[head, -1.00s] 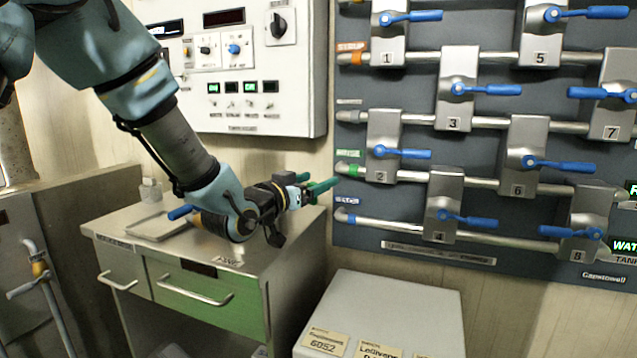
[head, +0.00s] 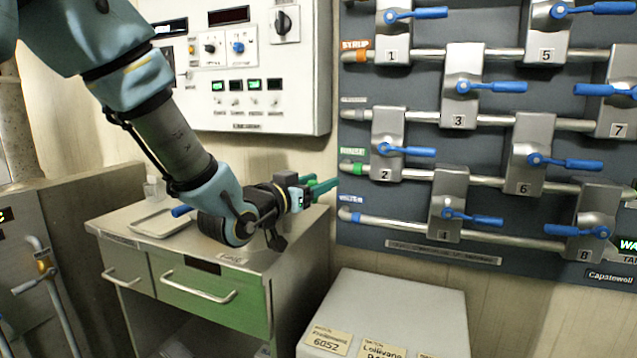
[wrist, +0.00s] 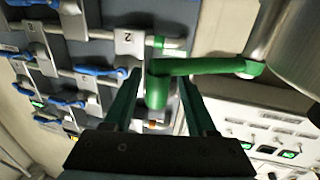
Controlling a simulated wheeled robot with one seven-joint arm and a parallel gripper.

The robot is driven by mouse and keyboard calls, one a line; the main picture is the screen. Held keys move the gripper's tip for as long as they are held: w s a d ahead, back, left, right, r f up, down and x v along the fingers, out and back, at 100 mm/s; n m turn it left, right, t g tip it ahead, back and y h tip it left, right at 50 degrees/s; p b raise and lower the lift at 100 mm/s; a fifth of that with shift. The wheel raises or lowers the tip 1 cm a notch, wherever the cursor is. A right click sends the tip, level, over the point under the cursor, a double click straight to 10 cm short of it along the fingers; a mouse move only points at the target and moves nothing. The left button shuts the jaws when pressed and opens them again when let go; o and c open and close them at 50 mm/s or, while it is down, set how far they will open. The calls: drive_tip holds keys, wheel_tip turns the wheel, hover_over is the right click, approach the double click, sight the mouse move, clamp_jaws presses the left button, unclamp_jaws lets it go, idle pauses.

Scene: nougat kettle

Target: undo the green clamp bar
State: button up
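The green clamp bar (wrist: 205,67) shows in the wrist view as an L-shaped bar. Its long part runs right to a grey metal cylinder (wrist: 296,45), and its short part points down in the picture. My gripper (wrist: 160,88) is open, its two dark green fingers apart on either side of the short part. Gaps show beside the bar, and I cannot tell whether it lies between the fingertips or just beyond them. In the head view my gripper (head: 322,187) is in front of the valve panel's left edge. I cannot make out the clamp bar there.
The valve panel (head: 420,222) carries several numbered blocks with blue levers. A control box (head: 305,90) hangs on the wall behind my arm. A cabinet (head: 290,245) with a green drawer stands below my gripper. A pale box (head: 400,302) with labels stands to its right.

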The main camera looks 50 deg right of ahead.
drive_tip(key=s+a+b, duration=0.2)
drive_tip(key=s+a, duration=0.4)
drive_tip(key=a, duration=0.1)
drive_tip(key=shift+s+a, duration=0.25)
idle(0.7)
drive_tip(key=shift+f+b, duration=0.1)
drive_tip(key=shift+b, duration=0.3)
drive_tip(key=shift+a, duration=0.1)
